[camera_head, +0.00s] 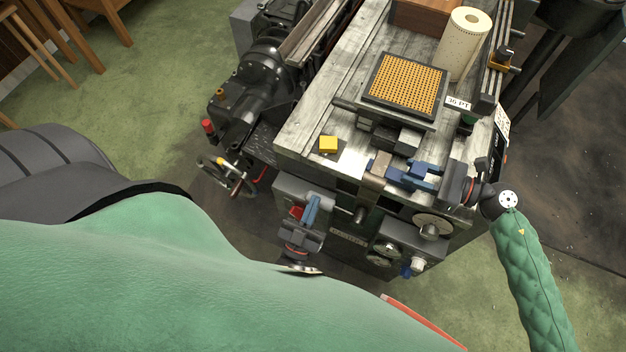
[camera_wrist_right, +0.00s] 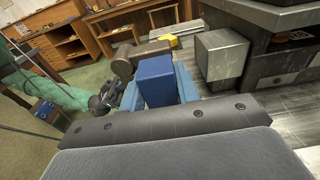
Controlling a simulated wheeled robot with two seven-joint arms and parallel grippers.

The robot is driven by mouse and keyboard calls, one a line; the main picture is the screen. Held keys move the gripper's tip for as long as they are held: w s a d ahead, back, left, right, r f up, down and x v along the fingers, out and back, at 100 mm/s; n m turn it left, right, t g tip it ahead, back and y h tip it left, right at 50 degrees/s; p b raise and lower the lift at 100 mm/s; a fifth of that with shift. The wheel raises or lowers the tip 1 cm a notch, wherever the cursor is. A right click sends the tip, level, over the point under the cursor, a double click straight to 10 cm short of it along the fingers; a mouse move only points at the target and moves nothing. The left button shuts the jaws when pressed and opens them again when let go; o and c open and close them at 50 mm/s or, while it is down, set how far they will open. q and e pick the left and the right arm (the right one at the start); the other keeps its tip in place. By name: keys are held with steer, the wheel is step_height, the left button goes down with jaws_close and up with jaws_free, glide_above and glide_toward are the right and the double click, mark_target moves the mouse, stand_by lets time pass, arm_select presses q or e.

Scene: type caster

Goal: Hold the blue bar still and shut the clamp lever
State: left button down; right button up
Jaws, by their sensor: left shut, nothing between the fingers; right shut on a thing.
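The blue bar (camera_wrist_right: 156,82) stands as a dark blue block between the light blue fingers of my right gripper (camera_wrist_right: 160,95). In the head view my right gripper (camera_head: 412,172) reaches in from the right at the machine's front edge and is shut on the bar, which its fingers partly hide. A tan-brown piece (camera_head: 377,170), perhaps part of the clamp, sits just left of the bar; it also shows in the right wrist view (camera_wrist_right: 125,62). I cannot make out the clamp lever for certain. My left gripper (camera_head: 313,203) is shut and empty in front of the machine, lower left of the bar.
A yellow block (camera_head: 328,144) lies on the worn bench top (camera_head: 305,120). Behind are a tray with an orange grid (camera_head: 405,85) and a paper roll (camera_head: 465,42). Knobs and dials (camera_head: 432,225) project from the machine's front. A handwheel (camera_head: 228,175) stands at left.

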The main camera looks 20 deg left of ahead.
arm_select(q)
steer(key=s+f, duration=0.1)
steer(key=s, duration=0.8)
steer(key=shift+s, duration=0.2)
stand_by(0.4)
steer(key=shift+f, duration=0.1)
stand_by(0.3)
arm_select(e)
steer(key=o, duration=1.1)
